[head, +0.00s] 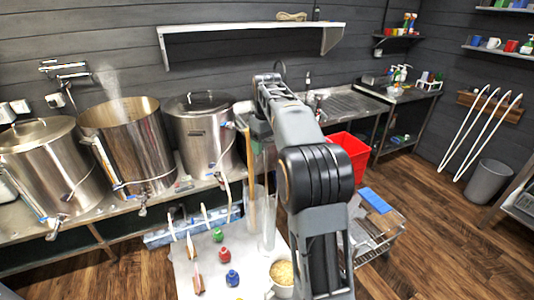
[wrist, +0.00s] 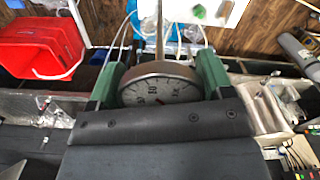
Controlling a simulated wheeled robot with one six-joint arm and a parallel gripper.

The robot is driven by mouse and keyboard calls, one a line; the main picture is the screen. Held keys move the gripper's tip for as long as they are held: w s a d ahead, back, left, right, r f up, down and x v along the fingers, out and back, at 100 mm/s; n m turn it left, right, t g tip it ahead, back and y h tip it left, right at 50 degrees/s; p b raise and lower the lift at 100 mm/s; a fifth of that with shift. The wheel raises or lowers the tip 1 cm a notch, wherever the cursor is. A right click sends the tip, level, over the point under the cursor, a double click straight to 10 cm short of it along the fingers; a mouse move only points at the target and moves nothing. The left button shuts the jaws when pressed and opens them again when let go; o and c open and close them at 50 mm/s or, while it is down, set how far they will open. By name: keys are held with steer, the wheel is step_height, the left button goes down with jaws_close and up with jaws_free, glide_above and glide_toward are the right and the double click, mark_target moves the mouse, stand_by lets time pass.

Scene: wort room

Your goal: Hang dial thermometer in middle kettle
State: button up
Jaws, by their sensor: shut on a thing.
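The middle kettle (head: 128,150) is a tall steel pot with its top open, on the steel bench at the left in the head view. In the wrist view, my gripper (wrist: 160,68) has its green fingers shut on the dial thermometer (wrist: 158,92). The round white dial faces the camera, and a thin stem extends away from it. In the head view my arm reaches toward the sink, to the right of the kettles. The thermometer is apart from the middle kettle.
Lidded kettles stand on the left (head: 42,165) and right (head: 203,140) of the middle one. A wall shelf (head: 250,30) runs above. A red bin (head: 350,155) stands below the sink counter. A near table (head: 210,255) carries small bottles, clear cylinders and a tub (head: 282,280).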

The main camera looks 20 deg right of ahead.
steer(key=shift+r, duration=3.2)
